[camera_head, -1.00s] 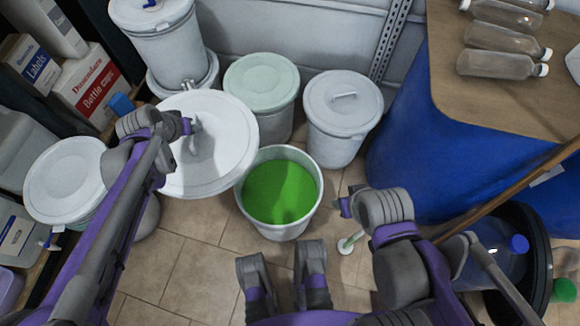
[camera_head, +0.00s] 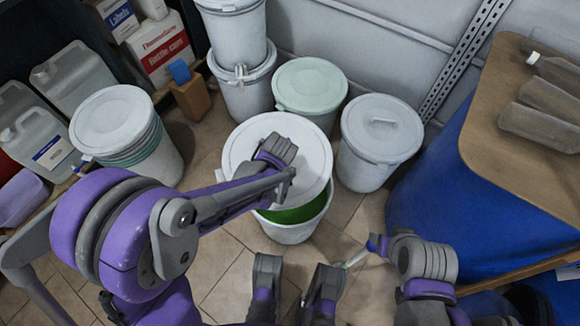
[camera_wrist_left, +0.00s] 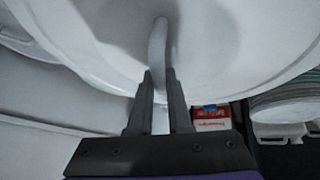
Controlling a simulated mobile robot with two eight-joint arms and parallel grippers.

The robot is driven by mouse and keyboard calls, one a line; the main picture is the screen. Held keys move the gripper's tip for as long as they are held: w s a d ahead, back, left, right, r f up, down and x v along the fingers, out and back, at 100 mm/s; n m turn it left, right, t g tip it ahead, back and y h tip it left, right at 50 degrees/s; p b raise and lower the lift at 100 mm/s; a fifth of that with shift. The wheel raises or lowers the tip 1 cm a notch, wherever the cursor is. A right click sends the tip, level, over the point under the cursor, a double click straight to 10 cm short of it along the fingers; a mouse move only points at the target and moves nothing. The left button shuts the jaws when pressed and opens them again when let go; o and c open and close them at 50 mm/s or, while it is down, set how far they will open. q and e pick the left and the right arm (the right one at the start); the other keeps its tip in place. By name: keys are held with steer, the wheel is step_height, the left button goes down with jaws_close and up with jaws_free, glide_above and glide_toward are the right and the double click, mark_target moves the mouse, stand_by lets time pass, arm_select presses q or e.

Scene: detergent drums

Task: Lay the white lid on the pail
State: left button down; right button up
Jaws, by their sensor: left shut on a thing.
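The white lid (camera_head: 313,152) is held over the pail (camera_head: 290,234) in the head view, covering most of its mouth. A strip of the green contents (camera_head: 293,213) shows at the pail's near side. My left gripper (camera_head: 284,182) is above the lid. In the left wrist view, the gripper (camera_wrist_left: 160,84) is shut on the lid's handle (camera_wrist_left: 158,48), with the white lid (camera_wrist_left: 235,45) beyond. Whether the lid touches the rim cannot be told.
A pale green lidded drum (camera_head: 310,83) and a white lidded drum (camera_head: 381,130) stand close behind the pail. A lidded tub (camera_head: 112,122) is at left, a blue barrel (camera_head: 440,190) at right. Floor tiles (camera_head: 225,275) in front are clear.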

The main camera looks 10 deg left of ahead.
mark_target(289, 167)
steer(key=shift+w+f+b, duration=0.1)
steer(key=shift+f+b, duration=0.35)
steer(key=shift+f, duration=0.15)
arm_select(q)
steer(key=d+f+n+g+y, duration=0.1)
steer(key=f+n, duration=0.1)
steer(key=n, duration=0.1)
steer(key=s+d+f+n+g+y, duration=0.1)
steer(key=f+n, duration=0.2)
steer(key=d+f+n+g+y, duration=0.1)
steer(key=f+n, duration=0.1)
steer(key=n, duration=0.1)
steer(key=shift+s+d+f+y, duration=0.25)
steer(key=shift+d+f+y, duration=0.1)
steer(key=shift+f+y, duration=0.05)
arm_select(e)
steer(key=shift+f, duration=0.1)
steer(key=shift+s+b+x, duration=0.2)
steer(key=shift+b+x, duration=0.7)
steer(key=shift+b, duration=0.1)
steer(key=shift+s+b+x, duration=0.2)
steer(key=shift+b+x, duration=0.75)
arm_select(q)
steer(key=shift+n, duration=0.3)
steer(key=shift+f+b, duration=0.4)
steer(key=shift+f, duration=2.55)
arm_select(e)
steer(key=shift+f, duration=0.45)
